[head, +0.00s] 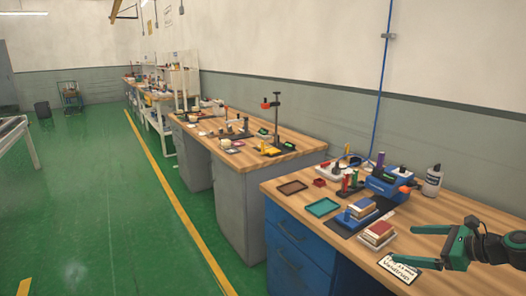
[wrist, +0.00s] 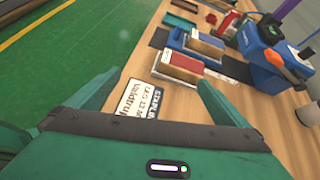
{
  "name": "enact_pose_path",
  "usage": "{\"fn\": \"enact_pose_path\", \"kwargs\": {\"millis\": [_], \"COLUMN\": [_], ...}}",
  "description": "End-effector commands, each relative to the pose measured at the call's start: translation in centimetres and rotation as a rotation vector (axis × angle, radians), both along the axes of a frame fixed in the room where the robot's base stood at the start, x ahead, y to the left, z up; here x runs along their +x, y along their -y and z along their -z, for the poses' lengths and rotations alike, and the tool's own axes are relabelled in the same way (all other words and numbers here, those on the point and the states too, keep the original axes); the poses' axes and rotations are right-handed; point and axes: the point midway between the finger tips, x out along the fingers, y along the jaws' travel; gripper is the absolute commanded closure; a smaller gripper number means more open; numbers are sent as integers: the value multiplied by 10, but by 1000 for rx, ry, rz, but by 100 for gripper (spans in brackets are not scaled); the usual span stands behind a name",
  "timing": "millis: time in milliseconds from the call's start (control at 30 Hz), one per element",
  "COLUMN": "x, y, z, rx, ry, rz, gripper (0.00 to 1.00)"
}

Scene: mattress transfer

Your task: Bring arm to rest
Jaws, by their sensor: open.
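My gripper (head: 432,246) is at the right of the head view, above the near end of the closest wooden workbench (head: 437,212). It is teal with dark parts behind it. In the wrist view my gripper (wrist: 152,100) has its two teal fingers spread wide apart, with nothing held between them. A white printed card (head: 400,266) lies on the bench below the fingers. The card also shows between the fingers in the wrist view (wrist: 138,102).
Books (head: 377,234) on small stands, a teal tray (head: 322,207), a brown tray (head: 292,187), a blue device (head: 388,184) and a grey bottle (head: 433,181) stand on the bench. More benches line the wall.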

Motion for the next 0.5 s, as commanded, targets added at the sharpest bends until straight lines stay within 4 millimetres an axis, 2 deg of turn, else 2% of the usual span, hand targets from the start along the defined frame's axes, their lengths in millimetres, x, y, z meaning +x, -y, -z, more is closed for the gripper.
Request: {"fn": "enact_pose_path", "kwargs": {"millis": [267,367,500], "x": [-25,-42,-74], "y": [-24,-31,-37], "z": [3,3,0], "rx": [-262,-390,-607], "ry": [-11,-18,-32], "rz": [-209,-323,-531], "gripper": [0,0,0]}}
